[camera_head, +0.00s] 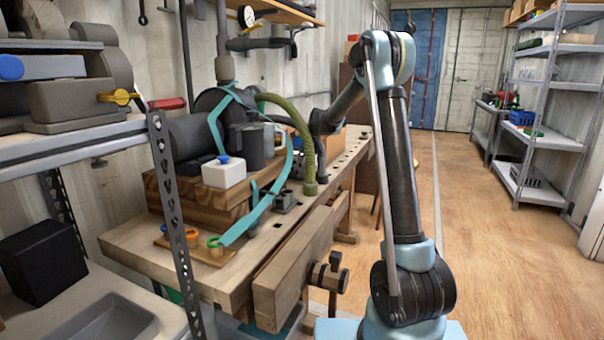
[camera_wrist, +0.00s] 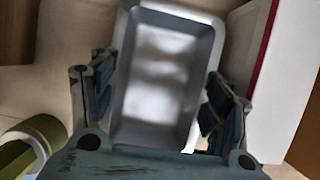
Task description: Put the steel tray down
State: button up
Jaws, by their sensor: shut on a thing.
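The steel tray (camera_wrist: 163,95) is a shallow, shiny grey rectangular pan. In the wrist view it fills the middle, seen from above with its hollow side showing and nothing in it. My gripper (camera_wrist: 160,75) has one finger at each long side of the tray and is shut on it. The pale surface around the tray shows, but I cannot tell whether the tray touches it. In the head view my arm reaches over the wooden workbench (camera_head: 150,253). The gripper and held tray cannot be made out there.
In the wrist view a white, red-edged thing (camera_wrist: 248,45) is close at right and a green roll-like thing (camera_wrist: 45,130) at lower left. In the head view, a green hose (camera_head: 307,150), white box (camera_head: 224,173) and vise (camera_head: 328,275) crowd the bench. The floor (camera_head: 480,250) at right is clear.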

jog(key=shift+f, duration=0.4)
jog(key=o, duration=0.9)
jog(key=shift+o, duration=0.2)
jog(key=shift+r, duration=0.1)
